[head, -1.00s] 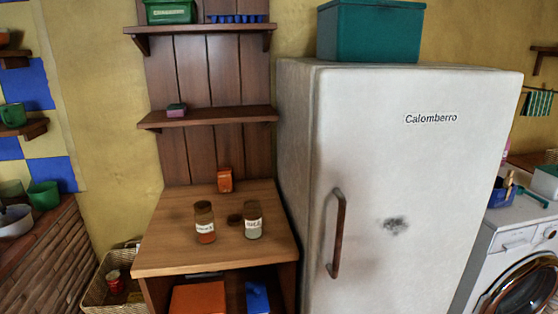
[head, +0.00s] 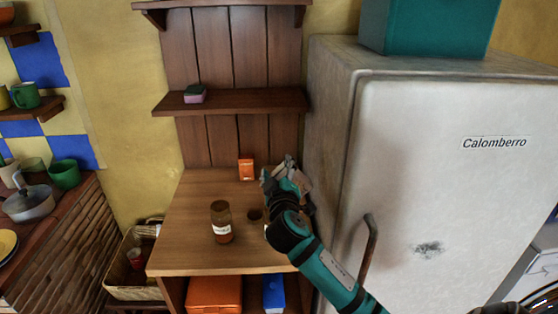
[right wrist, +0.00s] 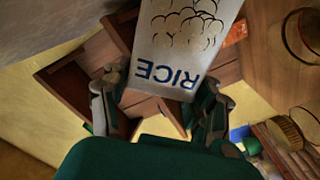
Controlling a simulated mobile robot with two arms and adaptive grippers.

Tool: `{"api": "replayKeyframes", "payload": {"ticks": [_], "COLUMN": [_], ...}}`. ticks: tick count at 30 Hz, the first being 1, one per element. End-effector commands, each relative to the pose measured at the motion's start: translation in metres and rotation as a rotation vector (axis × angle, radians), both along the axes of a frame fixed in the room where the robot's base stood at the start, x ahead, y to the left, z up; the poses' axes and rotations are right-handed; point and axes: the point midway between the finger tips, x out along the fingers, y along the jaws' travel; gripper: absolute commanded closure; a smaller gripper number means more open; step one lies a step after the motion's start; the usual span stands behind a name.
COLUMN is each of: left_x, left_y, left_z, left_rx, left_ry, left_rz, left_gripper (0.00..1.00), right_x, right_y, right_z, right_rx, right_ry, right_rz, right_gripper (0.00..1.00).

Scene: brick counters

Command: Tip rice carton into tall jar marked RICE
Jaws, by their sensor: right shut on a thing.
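In the head view my right gripper (head: 285,176) is over the back right of the wooden counter, beside the fridge. It is shut on the rice carton (right wrist: 178,45), a pale box with blue RICE lettering that reads upside down in the right wrist view. In the head view the carton is mostly hidden behind the gripper. The RICE jar's place on the counter is largely covered by my right arm. My left gripper is out of view.
The white fridge (head: 430,190) with a protruding handle (head: 368,262) stands close on the right. A small orange box (head: 246,169) is at the counter's back. A shelf (head: 240,103) hangs above. The counter's left part (head: 180,235) is clear.

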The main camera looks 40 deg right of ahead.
Motion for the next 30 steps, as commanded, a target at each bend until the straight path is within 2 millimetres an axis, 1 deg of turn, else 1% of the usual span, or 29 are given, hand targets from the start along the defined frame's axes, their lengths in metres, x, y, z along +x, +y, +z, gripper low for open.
{"api": "replayKeyframes", "payload": {"ticks": [2,5,12,14,18,30], "left_x": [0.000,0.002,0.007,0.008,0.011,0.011], "left_y": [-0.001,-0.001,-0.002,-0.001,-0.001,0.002], "left_z": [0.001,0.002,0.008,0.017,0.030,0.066], "left_rx": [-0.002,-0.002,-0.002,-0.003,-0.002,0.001], "left_ry": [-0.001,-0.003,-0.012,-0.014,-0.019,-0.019], "left_rz": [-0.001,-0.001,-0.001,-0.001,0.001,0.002], "left_gripper": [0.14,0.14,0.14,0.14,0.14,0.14], "right_x": [0.001,0.001,0.004,0.005,0.006,0.011], "right_y": [-0.002,-0.002,0.001,0.003,0.006,0.015], "right_z": [0.002,-0.002,-0.021,-0.019,-0.025,-0.028], "right_rx": [-0.018,-0.062,-0.256,-0.321,-0.464,-0.770], "right_ry": [0.011,0.037,0.155,0.194,0.281,0.470], "right_rz": [-0.006,-0.008,-0.006,-0.006,-0.006,-0.004], "right_gripper": [0.77,0.77,0.77,0.77,0.77,0.77]}}
